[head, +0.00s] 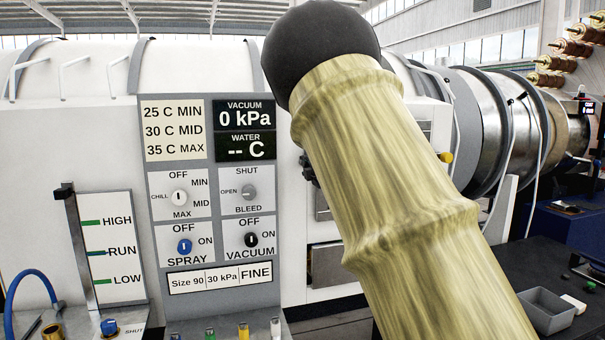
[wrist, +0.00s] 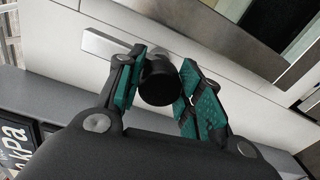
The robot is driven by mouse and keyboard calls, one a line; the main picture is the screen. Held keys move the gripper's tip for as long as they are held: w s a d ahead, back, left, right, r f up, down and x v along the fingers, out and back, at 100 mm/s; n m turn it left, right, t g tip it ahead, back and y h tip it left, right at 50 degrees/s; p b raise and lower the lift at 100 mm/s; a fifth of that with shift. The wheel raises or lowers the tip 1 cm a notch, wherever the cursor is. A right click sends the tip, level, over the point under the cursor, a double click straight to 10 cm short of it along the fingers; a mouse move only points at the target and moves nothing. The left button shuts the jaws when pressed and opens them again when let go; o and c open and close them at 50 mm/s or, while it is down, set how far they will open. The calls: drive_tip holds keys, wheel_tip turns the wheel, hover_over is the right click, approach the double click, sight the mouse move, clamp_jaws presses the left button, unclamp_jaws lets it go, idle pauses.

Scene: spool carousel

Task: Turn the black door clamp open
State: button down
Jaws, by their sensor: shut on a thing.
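The black door clamp (wrist: 159,92) shows in the wrist view as a dark round knob in front of a pale machine face. My gripper (wrist: 160,80) has its two teal-padded fingers on either side of the knob and is shut on it. A light grey bar (wrist: 101,44) extends up and to the left behind the left finger. In the head view my own thick yellow-brown arm covers the middle, so the clamp and most of my gripper are hidden there.
A control panel (head: 213,200) with dials stands left of my arm, its vacuum display (head: 245,116) reading 0 kPa. A level gauge (head: 110,250) is at far left. A grey tray (head: 545,312) sits on the dark table at lower right. Metal drums (head: 485,125) extend at right.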

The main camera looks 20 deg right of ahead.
idle(0.3)
drive_tip(key=c, duration=0.9)
unclamp_jaws()
drive_tip(key=shift+c, duration=0.2)
drive_tip(key=shift+s, duration=0.1)
drive_tip(key=s+a, duration=0.1)
drive_tip(key=s, duration=1)
drive_tip(key=shift+s+a+r, duration=0.15)
drive_tip(key=shift+s+a, duration=0.15)
drive_tip(key=shift+s, duration=0.1)
